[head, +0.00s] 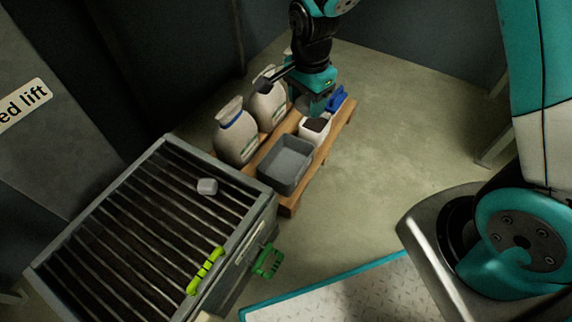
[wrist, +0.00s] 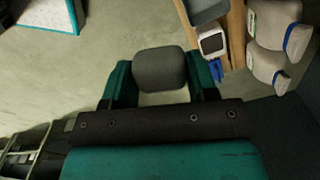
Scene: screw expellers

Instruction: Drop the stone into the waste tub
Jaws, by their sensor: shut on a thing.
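My gripper (head: 318,98) hangs over the far end of the wooden pallet in the head view. It is shut on a rounded grey stone (wrist: 160,69), which sits between the two teal fingers in the wrist view. A grey open tub (head: 275,180) stands on the near end of the pallet, and its inside looks empty. It also shows at the top of the wrist view (wrist: 207,10). The held stone is apart from the tub. Another pale grey lump (head: 207,186) lies on the slatted grate of the hopper. No label on the tub is readable.
A white container with dark contents (head: 314,132) and a blue object (head: 337,98) stand beyond the tub. The hopper (head: 258,212) carries a yellow-green bar (head: 205,270) and a green handle (head: 268,262). Floor right of the pallet is clear.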

